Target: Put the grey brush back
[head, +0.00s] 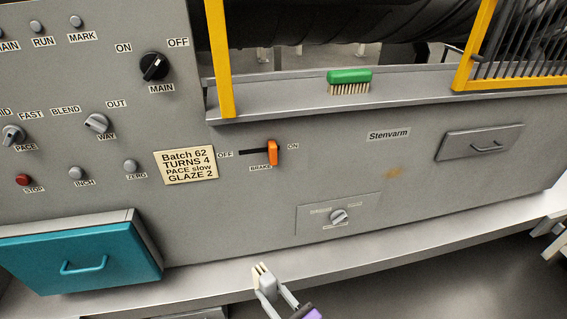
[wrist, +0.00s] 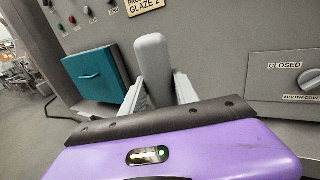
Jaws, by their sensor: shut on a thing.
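My gripper (head: 276,290) is shut on the grey brush (wrist: 153,65). In the wrist view, the brush's rounded grey back stands up between the two fingers. In the head view, the brush (head: 261,271) shows small and pale at the fingertips. My gripper is low in front of the grey machine, to the right of the teal drawer. A green brush (head: 349,76) with pale bristles stands on the machine's upper ledge (head: 290,98), bristles down.
The teal drawer (head: 84,265) sticks out at lower left, and also shows in the wrist view (wrist: 96,76). A yellow post (head: 220,60) and a yellow-framed barred guard (head: 515,45) flank the ledge. The orange brake lever (head: 272,153) is at ON. A handled grey drawer (head: 480,143) is at right.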

